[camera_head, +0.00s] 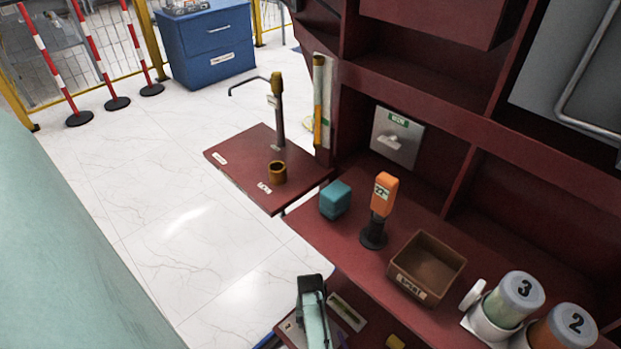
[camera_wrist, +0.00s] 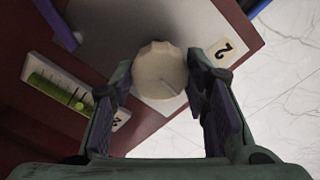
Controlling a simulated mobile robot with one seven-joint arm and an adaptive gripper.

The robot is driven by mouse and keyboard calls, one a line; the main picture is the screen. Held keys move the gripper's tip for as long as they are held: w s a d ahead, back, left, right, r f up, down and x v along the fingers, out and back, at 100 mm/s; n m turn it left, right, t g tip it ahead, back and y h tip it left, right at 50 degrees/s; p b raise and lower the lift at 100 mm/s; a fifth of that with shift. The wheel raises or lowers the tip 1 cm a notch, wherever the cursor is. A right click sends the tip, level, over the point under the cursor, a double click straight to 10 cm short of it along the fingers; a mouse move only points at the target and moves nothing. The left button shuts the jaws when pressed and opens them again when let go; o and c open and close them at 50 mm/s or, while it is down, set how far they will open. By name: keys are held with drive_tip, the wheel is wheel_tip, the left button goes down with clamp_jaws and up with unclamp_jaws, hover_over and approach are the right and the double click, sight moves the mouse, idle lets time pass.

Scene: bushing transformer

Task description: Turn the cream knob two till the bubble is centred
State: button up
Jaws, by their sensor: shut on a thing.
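The cream knob two (camera_wrist: 160,70) is at the top middle of the wrist view, on a grey plate (camera_wrist: 110,25) beside a tag marked 2 (camera_wrist: 222,52). My gripper (camera_wrist: 158,84) is shut on the knob, with one finger pad on either side. A bubble level (camera_wrist: 58,88) with a green vial lies at the left. A small round bright green spot, which looks like the bubble (camera_wrist: 78,104), sits near the vial's lower right end, off its middle. In the head view my gripper (camera_head: 312,300) is at the bottom, and the knob cannot be made out there.
A blue-purple bar (camera_wrist: 58,24) stands at the upper left of the wrist view. In the head view, a teal block (camera_head: 335,200), an orange-headed device (camera_head: 382,198), a brown bin (camera_head: 428,265) and numbered cups (camera_head: 515,298) stand on the red bench. Open floor lies left.

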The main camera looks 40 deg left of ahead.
drive_tip(key=m, duration=0.5)
drive_tip(key=shift+p, duration=0.35)
idle(0.4)
drive_tip(key=o, duration=1.1)
drive_tip(key=shift+o, duration=0.2)
drive_tip(key=shift+r, duration=0.1)
wheel_tip(320, 180, up, 12)
